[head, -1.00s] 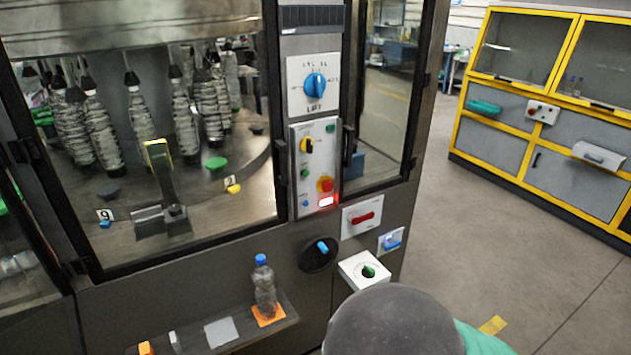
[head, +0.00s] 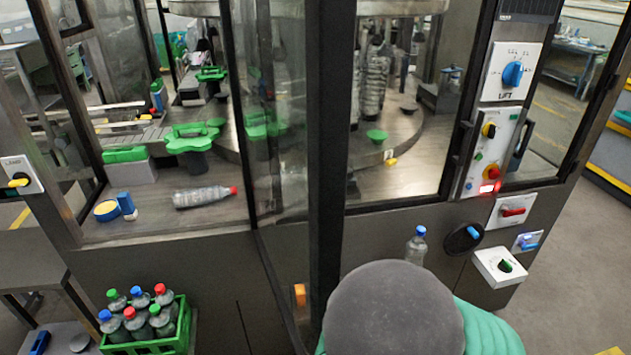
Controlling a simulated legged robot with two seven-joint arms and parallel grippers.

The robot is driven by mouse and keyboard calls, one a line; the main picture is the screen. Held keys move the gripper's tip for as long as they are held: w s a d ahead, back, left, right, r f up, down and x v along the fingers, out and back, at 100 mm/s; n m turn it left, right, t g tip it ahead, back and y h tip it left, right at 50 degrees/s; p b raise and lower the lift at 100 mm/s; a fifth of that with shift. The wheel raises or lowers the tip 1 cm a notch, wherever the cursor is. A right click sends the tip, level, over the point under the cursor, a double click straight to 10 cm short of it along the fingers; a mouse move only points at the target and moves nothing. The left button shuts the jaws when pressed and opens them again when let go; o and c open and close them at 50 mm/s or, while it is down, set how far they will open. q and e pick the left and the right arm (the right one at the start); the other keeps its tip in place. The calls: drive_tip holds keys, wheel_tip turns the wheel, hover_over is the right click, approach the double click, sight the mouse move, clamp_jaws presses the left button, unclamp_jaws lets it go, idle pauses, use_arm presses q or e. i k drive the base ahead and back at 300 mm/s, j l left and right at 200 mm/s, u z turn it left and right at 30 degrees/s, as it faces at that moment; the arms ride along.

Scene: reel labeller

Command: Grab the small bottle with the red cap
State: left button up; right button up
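A clear bottle with a red cap (head: 203,197) lies on its side on the metal deck inside the machine's left bay, its cap toward the right. More small bottles stand in a green crate (head: 182,331) at the lower left. Among them, one red-capped bottle (head: 161,289) is at the back right and another (head: 129,313) is in the front row; others have blue or green caps. Neither of my grippers is in view.
A dark frame post (head: 331,130) and glass door (head: 268,150) stand right of the lying bottle.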

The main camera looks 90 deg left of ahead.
sight(199, 196)
drive_tip(key=k+z, duration=0.35)
drive_tip(key=k+l+z, duration=0.1)
drive_tip(key=k+z, duration=0.25)
drive_tip(key=k+l+z, duration=0.15)
drive_tip(key=z, duration=0.2)
drive_tip(key=k+j+z, duration=0.1)
drive_tip(key=k+z, duration=0.45)
drive_tip(key=k, duration=0.25)
drive_tip(key=u, duration=0.55)
drive_tip(key=k+j+u, duration=0.1)
drive_tip(key=u, duration=0.95)
drive_tip(key=j+u, duration=0.15)
drive_tip(key=u, duration=0.95)
drive_tip(key=j+u, duration=0.15)
drive_tip(key=u, duration=0.95)
drive_tip(key=i+j+u, duration=0.1)
drive_tip(key=u, duration=0.45)
